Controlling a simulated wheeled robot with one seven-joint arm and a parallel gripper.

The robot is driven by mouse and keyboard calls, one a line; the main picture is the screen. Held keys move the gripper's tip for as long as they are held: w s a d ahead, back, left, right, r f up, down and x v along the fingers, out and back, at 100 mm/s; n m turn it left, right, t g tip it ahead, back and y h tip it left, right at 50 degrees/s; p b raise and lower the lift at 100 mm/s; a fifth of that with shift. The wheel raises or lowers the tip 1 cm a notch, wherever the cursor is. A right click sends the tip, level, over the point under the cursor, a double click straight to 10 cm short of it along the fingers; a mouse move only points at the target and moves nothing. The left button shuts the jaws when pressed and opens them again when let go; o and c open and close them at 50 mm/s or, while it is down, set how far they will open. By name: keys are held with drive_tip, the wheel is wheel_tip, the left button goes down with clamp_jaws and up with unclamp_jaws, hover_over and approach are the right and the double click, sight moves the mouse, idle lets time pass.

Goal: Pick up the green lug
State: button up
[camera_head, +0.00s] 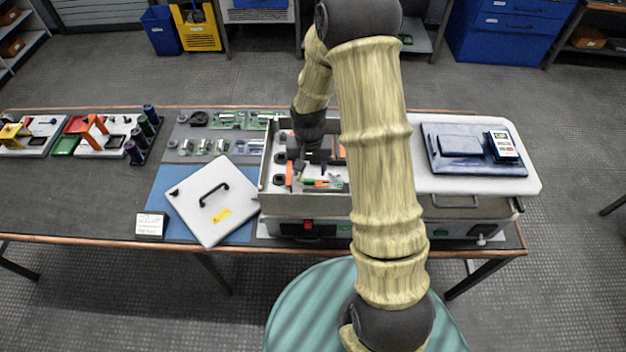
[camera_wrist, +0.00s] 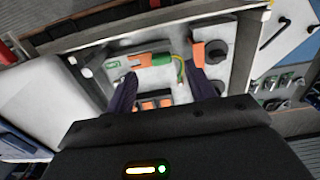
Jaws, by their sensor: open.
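The open metal box (camera_head: 330,205) holds several small parts. The green lug seems to be the green piece at the end of a short green-and-yellow lead (camera_wrist: 180,69), beside an orange block (camera_wrist: 153,60); it also shows as a small green patch in the head view (camera_head: 308,181). My gripper (camera_head: 320,168) reaches down into the box from above. In the wrist view, its two dark fingers (camera_wrist: 162,84) are apart with nothing between the tips. The lead lies just beyond the tips, nearer the right finger. Whether a finger touches it I cannot tell.
The box walls surround my gripper closely. An orange part (camera_wrist: 197,52) and a dark round part (camera_wrist: 216,51) stand near the right finger. A white lid (camera_head: 210,215) lies left of the box. A blue tray (camera_head: 470,168) with a meter (camera_head: 503,145) sits to the right.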

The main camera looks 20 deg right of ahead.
sight(309, 182)
drive_tip(key=shift+s+d, duration=0.1)
drive_tip(key=shift+d, duration=0.1)
drive_tip(key=shift+a+f+p, duration=0.2)
drive_tip(key=shift+f+p, duration=0.7)
drive_tip(key=shift+f, duration=0.05)
drive_tip(key=shift+f+p, duration=0.55)
drive_tip(key=shift+f, duration=1.05)
drive_tip(key=shift+a, duration=0.1)
drive_tip(key=c, duration=1.1)
drive_tip(key=shift+o, duration=0.2)
